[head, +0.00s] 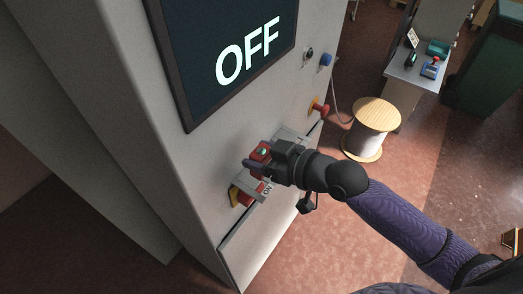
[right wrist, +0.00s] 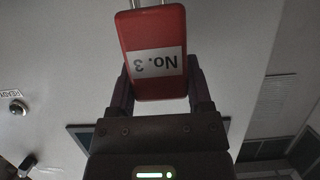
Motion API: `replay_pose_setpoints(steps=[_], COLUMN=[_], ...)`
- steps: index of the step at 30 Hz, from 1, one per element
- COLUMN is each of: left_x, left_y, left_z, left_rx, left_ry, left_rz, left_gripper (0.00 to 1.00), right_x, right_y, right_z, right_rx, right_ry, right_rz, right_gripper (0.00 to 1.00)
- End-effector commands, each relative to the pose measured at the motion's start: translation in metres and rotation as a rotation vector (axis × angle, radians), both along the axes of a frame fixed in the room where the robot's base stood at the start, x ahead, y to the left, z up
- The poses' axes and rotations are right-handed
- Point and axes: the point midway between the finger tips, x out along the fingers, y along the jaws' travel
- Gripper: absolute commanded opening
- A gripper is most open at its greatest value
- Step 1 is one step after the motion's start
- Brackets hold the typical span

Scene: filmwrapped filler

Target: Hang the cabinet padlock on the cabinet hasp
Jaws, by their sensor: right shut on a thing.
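The cabinet padlock (right wrist: 155,82) has a red body with a white "No. 3" label, upside down in the right wrist view. Its metal shackle reaches the top edge of that view and is cut off there. My right gripper (right wrist: 161,88) is shut on the padlock's body, one finger on each side. In the head view my right gripper (head: 256,158) is close to the cabinet front, and a bit of the red padlock (head: 261,149) shows at its fingers. I cannot make out the cabinet hasp or whether the shackle touches it. My left gripper is not in view.
The grey cabinet (head: 205,170) carries a dark "OFF" screen (head: 235,55). A red and yellow switch (head: 241,197) sits below my gripper. A red knob (head: 319,108) and a blue knob (head: 326,59) stick out to the right. A cable spool (head: 370,125) stands on the floor beyond.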

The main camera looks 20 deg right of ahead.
Motion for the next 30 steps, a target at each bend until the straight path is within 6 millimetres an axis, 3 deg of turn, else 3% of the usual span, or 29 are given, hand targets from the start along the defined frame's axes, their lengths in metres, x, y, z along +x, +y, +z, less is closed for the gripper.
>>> replay_pose_setpoints(steps=[18, 30], left_x=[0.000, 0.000], left_y=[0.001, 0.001], left_z=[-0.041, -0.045], left_rx=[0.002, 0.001], left_ry=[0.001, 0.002], left_rz=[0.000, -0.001], left_gripper=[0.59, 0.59], right_x=[0.000, 0.000], right_y=[0.000, 0.000], right_z=[-0.052, -0.057], right_rx=[-0.001, 0.000], right_ry=[-0.001, -0.001], right_rz=[0.000, 0.000], right_gripper=[0.00, 0.00])
